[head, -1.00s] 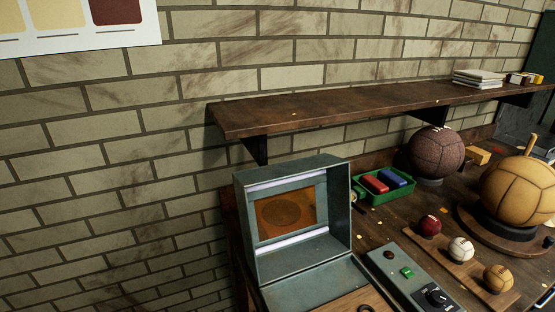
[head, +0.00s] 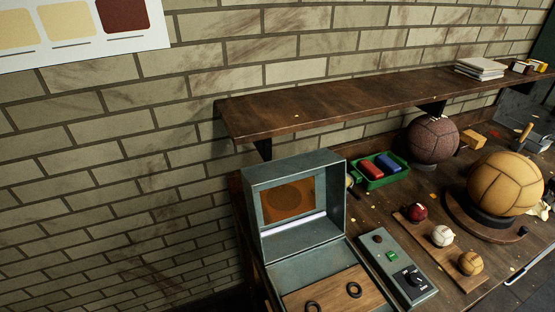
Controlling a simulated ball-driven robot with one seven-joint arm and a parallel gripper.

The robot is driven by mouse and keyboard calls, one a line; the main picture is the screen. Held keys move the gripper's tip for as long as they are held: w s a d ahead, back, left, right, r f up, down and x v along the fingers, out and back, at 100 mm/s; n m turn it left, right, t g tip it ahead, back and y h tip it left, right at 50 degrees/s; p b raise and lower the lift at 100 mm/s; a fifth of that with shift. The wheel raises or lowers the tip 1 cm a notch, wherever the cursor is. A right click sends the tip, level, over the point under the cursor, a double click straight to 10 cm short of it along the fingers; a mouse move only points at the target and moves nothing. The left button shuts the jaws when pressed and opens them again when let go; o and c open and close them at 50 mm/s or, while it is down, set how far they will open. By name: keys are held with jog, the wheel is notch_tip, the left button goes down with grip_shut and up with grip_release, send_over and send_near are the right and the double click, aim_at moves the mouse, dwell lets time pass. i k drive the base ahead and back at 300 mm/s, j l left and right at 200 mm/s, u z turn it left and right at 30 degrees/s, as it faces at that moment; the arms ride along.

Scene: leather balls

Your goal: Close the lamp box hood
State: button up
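The lamp box hood (head: 297,165) is a grey-green metal cover that stands raised at the back of the lamp box (head: 292,262). Its inside faces me and shows an orange panel (head: 288,200) and a pale strip (head: 297,226) below it. The open front of the box holds a wooden board (head: 338,290) with two dark rings on it. A control panel (head: 399,262) with a green switch and a black dial lies just right of the box. My gripper is not in view.
A wooden shelf (head: 340,104) runs along the brick wall above the bench. To the right are a green tray (head: 378,183) with red and blue blocks, a dark ball (head: 432,139), a large tan ball (head: 505,184) on a stand, and three small balls on a wooden strip (head: 456,258).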

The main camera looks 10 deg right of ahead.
aim_at(276, 241)
jog(key=i+j, duration=0.15)
jog(key=j, duration=0.25)
jog(key=i+j, duration=0.15)
jog(key=j, duration=0.25)
jog(key=i+j, duration=0.15)
jog(key=j, duration=0.25)
jog(key=i+j+z, duration=0.1)
jog(key=j, duration=0.3)
jog(key=i+j, duration=0.2)
jog(key=j, duration=0.25)
